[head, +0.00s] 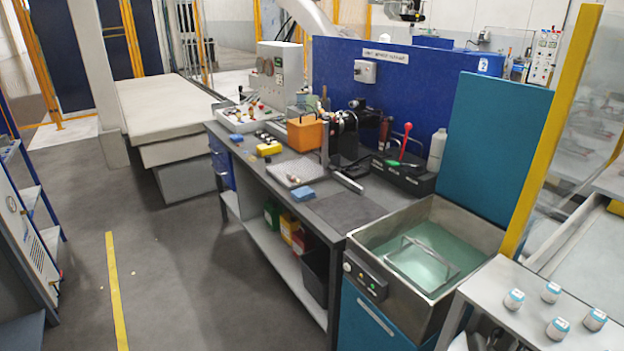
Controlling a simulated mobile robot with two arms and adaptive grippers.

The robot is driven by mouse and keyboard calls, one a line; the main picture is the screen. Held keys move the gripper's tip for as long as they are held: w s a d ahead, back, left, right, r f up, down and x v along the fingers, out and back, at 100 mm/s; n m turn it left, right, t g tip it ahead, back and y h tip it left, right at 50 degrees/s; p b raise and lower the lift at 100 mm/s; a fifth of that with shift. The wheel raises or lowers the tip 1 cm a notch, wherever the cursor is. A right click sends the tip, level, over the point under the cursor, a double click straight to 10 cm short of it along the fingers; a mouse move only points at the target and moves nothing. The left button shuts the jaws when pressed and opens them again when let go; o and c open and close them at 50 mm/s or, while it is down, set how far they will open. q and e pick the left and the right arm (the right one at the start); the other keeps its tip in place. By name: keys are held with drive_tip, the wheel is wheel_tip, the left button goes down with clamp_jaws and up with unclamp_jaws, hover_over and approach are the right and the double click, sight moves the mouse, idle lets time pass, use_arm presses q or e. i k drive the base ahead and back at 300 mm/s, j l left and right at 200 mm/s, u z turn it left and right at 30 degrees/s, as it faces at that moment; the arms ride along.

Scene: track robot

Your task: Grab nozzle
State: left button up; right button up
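I cannot single out a nozzle for certain. Several small brass, red and dark pieces lie in a white tray (226,124) at the far left end of the grey workbench (347,208); they are too small to tell apart. A dark machine (345,135) stands at the middle of the bench, beside an orange box (305,133). A black block (403,176) with red- and green-handled tools is to its right. Neither of my grippers can be made out in the head view.
A metal basin (478,240) with greenish liquid and a wire handle adjoins the bench's right end. Several white jars (557,329) stand on a table at the lower right. A blue panel (400,85) backs the bench. The floor (180,270) in front is clear, with a yellow line.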

sight(291, 177)
drive_tip(key=i+j+z, duration=0.25)
drive_tip(key=z, duration=0.2)
drive_tip(key=i+j+z, duration=0.25)
drive_tip(key=j+z, duration=0.2)
